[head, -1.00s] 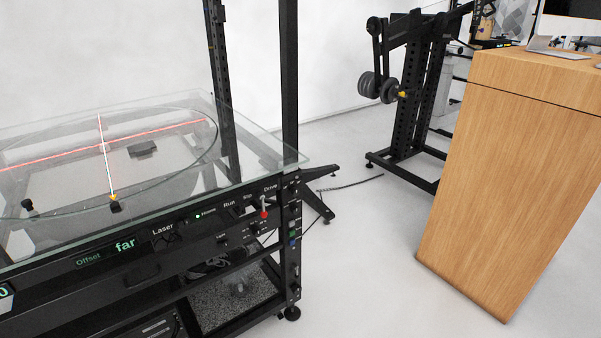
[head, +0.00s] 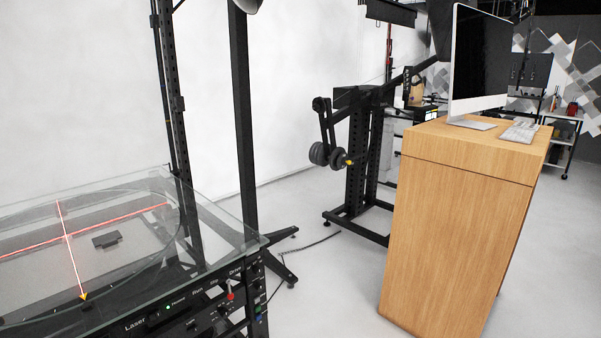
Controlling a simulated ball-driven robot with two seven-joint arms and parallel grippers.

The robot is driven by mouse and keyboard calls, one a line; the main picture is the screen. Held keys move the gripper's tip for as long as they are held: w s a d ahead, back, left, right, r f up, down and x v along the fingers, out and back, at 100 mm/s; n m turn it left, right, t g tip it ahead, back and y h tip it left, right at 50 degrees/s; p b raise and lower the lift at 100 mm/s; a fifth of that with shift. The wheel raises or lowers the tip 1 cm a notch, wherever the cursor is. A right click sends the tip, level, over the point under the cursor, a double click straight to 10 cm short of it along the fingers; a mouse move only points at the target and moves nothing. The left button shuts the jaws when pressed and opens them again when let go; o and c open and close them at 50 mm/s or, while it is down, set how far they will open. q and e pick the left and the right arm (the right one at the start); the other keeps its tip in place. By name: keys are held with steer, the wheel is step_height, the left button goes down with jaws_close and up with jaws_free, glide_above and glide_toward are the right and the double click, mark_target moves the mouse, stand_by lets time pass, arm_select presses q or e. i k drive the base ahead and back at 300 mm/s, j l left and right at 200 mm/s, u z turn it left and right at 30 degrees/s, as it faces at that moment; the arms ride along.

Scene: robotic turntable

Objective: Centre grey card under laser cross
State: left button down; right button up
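A small dark grey flat piece (head: 106,240), which looks like the grey card, lies on the round glass turntable (head: 140,258) at the lower left. The red laser cross (head: 67,236) falls on the glass with its crossing to the left of this piece. One beam passes just behind the piece; the other runs toward a yellow pointer (head: 83,297) at the near rim. The piece sits apart from the crossing. Neither of my grippers is in view.
A wooden cabinet (head: 455,240) with a monitor (head: 478,62) stands at right. A black weight rig (head: 358,160) is behind.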

mark_target(110, 239)
steer(key=u, duration=1.3)
steer(key=i+j, duration=0.1)
steer(key=j+u, duration=0.1)
steer(key=j, duration=0.2)
steer(key=i, duration=0.05)
